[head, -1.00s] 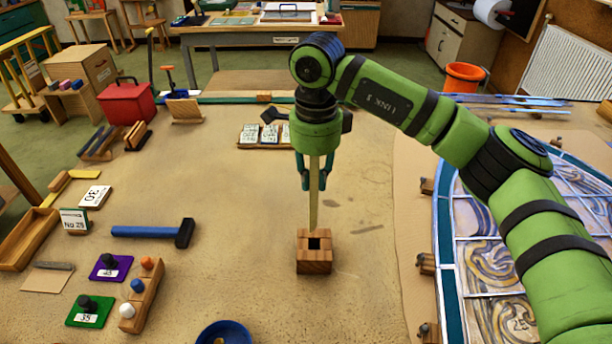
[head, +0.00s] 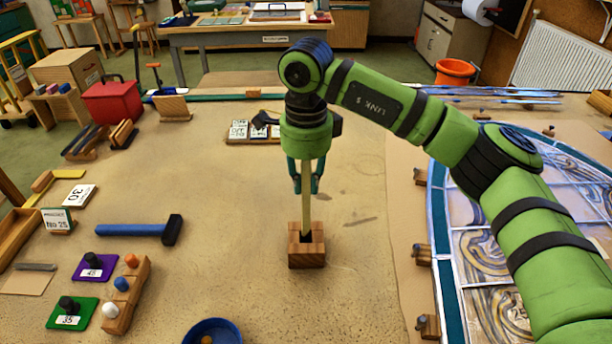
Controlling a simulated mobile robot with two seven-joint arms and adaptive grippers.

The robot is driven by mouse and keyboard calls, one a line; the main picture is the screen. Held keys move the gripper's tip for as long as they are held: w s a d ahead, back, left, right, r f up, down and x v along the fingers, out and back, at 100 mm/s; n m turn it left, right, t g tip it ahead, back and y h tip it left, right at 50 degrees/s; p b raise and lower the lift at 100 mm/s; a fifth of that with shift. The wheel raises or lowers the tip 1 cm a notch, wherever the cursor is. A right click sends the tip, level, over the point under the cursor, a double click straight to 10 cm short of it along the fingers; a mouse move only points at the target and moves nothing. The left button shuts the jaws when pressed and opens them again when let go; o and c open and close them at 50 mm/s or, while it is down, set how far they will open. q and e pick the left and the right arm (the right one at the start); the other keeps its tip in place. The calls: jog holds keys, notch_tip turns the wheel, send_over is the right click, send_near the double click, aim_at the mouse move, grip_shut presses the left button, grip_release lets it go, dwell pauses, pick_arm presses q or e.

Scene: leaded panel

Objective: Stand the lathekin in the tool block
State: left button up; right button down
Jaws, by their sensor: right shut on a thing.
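The lathekin (head: 306,212) is a slim, pale yellow-wood stick, held upright. My right gripper (head: 305,185) is shut on its upper part. The tool block (head: 306,255) is a small striped brown wooden block with a dark square hole in its top, standing on the table below the gripper. The lathekin's lower end reaches into the hole and its tip is hidden there. How deep it sits cannot be told. My left gripper is not in view.
A blue hammer (head: 140,230) lies left of the block. A wooden rack with coloured knobs (head: 127,295) and a blue bowl (head: 213,333) are nearer the front. The leaded panel (head: 480,240) lies to the right. The table around the block is clear.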

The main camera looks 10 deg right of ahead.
aim_at(306, 200)
jog(key=shift+f+b, duration=1.85)
jog(key=shift+f, duration=0.9)
jog(key=c, duration=1.1)
grip_release()
jog(key=shift+o, duration=0.2)
jog(key=shift+r, duration=0.1)
